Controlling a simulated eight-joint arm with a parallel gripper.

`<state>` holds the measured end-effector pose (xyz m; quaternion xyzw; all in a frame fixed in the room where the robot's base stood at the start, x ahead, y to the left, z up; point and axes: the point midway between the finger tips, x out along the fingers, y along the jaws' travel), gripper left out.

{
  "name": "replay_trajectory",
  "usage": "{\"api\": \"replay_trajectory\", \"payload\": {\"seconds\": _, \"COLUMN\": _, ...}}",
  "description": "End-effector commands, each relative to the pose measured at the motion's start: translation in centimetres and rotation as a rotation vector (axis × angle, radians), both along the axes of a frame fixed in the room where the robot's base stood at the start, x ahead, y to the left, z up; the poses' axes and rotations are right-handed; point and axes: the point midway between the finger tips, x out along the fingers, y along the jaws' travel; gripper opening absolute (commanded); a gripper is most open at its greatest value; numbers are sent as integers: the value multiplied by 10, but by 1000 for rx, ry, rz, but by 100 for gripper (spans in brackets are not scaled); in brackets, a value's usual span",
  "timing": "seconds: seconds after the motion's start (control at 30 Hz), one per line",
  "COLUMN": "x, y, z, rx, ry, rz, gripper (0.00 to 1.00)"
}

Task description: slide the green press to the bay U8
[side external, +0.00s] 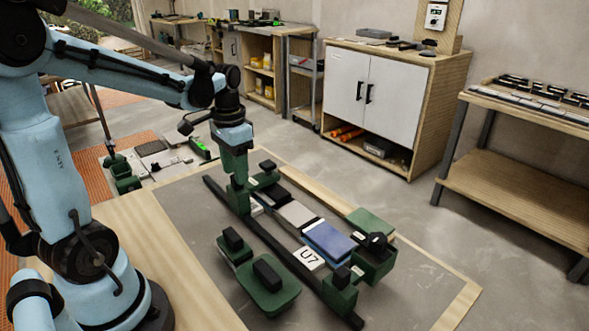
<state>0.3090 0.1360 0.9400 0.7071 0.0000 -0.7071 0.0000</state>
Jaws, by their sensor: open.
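My gripper (238,185) points down at the far left end of a dark rail (285,240); it is open, and whether it touches anything there is unclear. A green block with a round black knob (373,262) stands at the near right end of a row of tiles. I cannot tell which green thing is the press. A white label reading U7 (308,258) sits beside the rail near a blue tile (328,240). No U8 label can be read.
Black and grey tiles (297,213) continue the row behind the blue one. A green block (371,222) lies at the wooden strip behind it. The grey mat (400,300) is bare at the near right. A white cabinet (385,90) and wooden shelves stand behind.

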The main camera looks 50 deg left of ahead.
Motion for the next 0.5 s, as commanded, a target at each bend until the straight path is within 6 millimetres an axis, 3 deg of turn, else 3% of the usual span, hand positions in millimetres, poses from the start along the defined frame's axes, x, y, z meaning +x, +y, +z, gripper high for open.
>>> {"api": "replay_trajectory", "payload": {"seconds": 0.5, "x": 0, "y": 0, "z": 45, "rx": 0, "ry": 0, "rz": 0, "gripper": 47}}
